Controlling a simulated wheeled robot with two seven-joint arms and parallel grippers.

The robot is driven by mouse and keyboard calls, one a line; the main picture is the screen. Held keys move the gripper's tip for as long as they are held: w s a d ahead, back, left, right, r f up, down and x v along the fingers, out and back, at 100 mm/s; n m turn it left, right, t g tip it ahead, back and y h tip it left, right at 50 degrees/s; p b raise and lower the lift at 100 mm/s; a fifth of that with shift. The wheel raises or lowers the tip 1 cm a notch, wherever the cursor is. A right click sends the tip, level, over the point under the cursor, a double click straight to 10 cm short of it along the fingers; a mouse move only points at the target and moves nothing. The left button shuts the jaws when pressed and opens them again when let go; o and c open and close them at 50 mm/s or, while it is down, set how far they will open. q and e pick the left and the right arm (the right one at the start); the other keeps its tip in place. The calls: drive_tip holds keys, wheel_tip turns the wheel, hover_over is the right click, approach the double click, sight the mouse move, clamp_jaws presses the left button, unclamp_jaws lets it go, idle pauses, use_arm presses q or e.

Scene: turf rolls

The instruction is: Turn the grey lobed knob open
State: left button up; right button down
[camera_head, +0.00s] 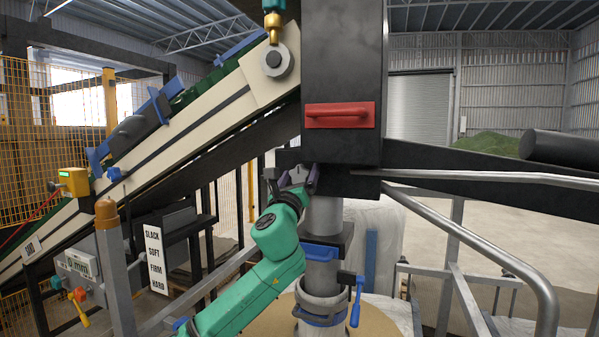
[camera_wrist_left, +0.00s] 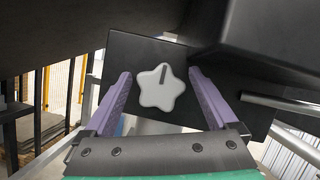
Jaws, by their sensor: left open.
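The grey lobed knob (camera_wrist_left: 161,88) is star-shaped and pale, with a dark line mark near its top. It sits on a dark plate (camera_wrist_left: 128,52) in the left wrist view. My left gripper (camera_wrist_left: 160,78) is open, its purple fingers on either side of the knob with a gap to each. In the head view my left gripper (camera_head: 296,180) is below the dark housing (camera_head: 342,60), and the knob shows only as a small pale part (camera_head: 298,174) between the fingers. I cannot tell whether the knob is touched. My right gripper is not in view.
A red handle (camera_head: 340,114) is on the housing above the gripper. A metal rail (camera_head: 500,255) curves at the right. A sloping conveyor (camera_head: 170,135) is at the left. A grey pipe (camera_head: 322,270) with a blue-handled clamp (camera_head: 356,305) stands beside my arm.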

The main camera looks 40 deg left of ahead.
use_arm(q)
drive_tip(key=c, duration=1.4)
drive_tip(key=shift+m+t+h, duration=0.3)
drive_tip(key=shift+m, duration=0.3)
drive_tip(key=m+h+p, duration=0.1)
drive_tip(key=m+h, duration=0.1)
drive_tip(key=m, duration=0.2)
drive_tip(key=shift+t+p, duration=0.3)
drive_tip(key=shift+t, duration=0.1)
drive_tip(key=m+h, duration=0.1)
drive_tip(key=m, duration=0.2)
drive_tip(key=m+h+p, duration=0.1)
drive_tip(key=m+h, duration=0.1)
drive_tip(key=m, duration=0.1)
drive_tip(key=shift+m+t+h, duration=0.3)
drive_tip(key=shift+m, duration=0.1)
drive_tip(key=m+h, duration=0.1)
drive_tip(key=m, duration=0.2)
drive_tip(key=m+g+h+p, duration=0.1)
drive_tip(key=m+h, duration=0.1)
drive_tip(key=m, duration=0.2)
drive_tip(key=shift+d, duration=0.1)
drive_tip(key=m+g+h, duration=0.1)
drive_tip(key=m, duration=0.4)
drive_tip(key=shift+d+f, duration=0.1)
drive_tip(key=shift+m+g, duration=0.3)
drive_tip(key=o, duration=1.4)
